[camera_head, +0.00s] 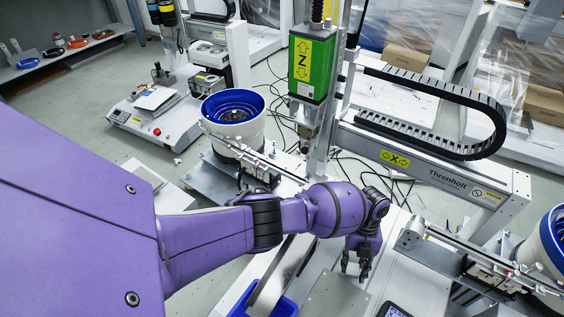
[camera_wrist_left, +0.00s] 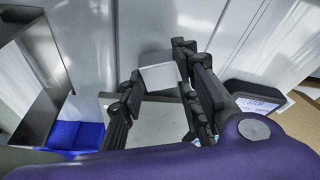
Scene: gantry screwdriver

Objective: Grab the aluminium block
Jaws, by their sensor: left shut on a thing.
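My left gripper (camera_head: 355,272) reaches down over the white bench at the lower middle of the head view. In the left wrist view its two dark fingers (camera_wrist_left: 158,72) are shut on the aluminium block (camera_wrist_left: 160,77), a small pale grey piece between the fingertips. My right gripper is not in view.
A flat grey plate (camera_head: 335,297) lies just below the gripper. A blue bin (camera_head: 262,302) is to its left, a dark-framed display (camera_head: 396,311) to its right. The green Z-axis unit (camera_head: 312,62) and X gantry beam (camera_head: 430,165) stand behind; feeder bowls (camera_head: 233,108) flank the bench.

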